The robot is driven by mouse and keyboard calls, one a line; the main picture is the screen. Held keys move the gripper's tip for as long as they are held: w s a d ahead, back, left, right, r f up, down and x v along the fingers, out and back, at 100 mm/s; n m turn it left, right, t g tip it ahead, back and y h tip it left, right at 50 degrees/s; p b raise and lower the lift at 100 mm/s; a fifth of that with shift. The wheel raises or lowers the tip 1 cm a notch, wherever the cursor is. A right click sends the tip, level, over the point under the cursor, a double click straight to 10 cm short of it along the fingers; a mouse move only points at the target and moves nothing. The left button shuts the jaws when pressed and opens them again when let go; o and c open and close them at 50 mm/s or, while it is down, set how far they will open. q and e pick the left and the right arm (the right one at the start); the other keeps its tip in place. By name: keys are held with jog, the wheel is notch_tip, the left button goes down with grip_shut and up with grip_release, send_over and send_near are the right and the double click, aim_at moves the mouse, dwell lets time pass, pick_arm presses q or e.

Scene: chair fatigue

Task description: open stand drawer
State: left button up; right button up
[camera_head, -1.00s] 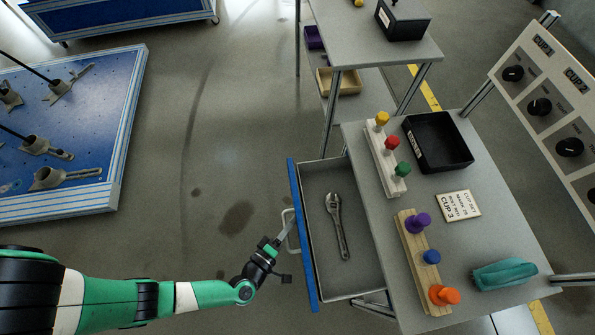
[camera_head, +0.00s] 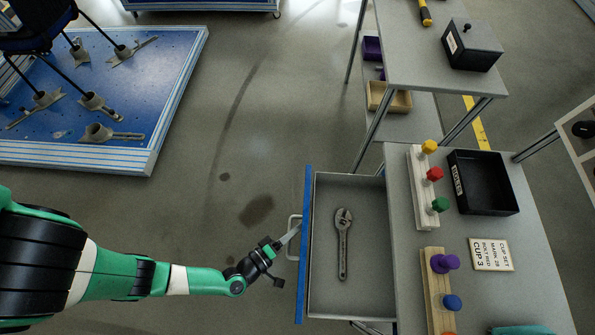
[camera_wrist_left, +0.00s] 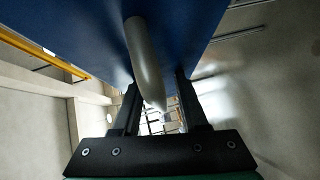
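The stand's drawer is pulled out, showing its grey inside (camera_head: 375,230) and blue front panel (camera_head: 304,245). A wrench (camera_head: 343,245) lies in it. The drawer's pale loop handle (camera_head: 292,246) is on the outside of the panel. My left gripper (camera_head: 290,237) is at this handle. In the left wrist view, the handle bar (camera_wrist_left: 145,60) runs between the two fingers (camera_wrist_left: 160,103), which stand apart with gaps beside the bar. The blue panel (camera_wrist_left: 75,30) fills the upper part of that view. My right gripper is not in view.
The stand top (camera_head: 465,220) holds knob racks (camera_head: 425,190), a black tray (camera_head: 485,185) and a label card (camera_head: 490,254). A shelf table (camera_head: 430,70) stands behind. A blue platform (camera_head: 150,90) is at upper left. Open floor (camera_head: 255,130) lies between.

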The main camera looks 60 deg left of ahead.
pick_arm(q)
jog(key=shift+s, duration=0.1)
dwell(0.4)
jog(key=p+v, duration=0.3)
jog(key=v, duration=0.8)
jog(key=shift+s, duration=0.25)
jog(key=shift+d, duration=0.1)
dwell(0.4)
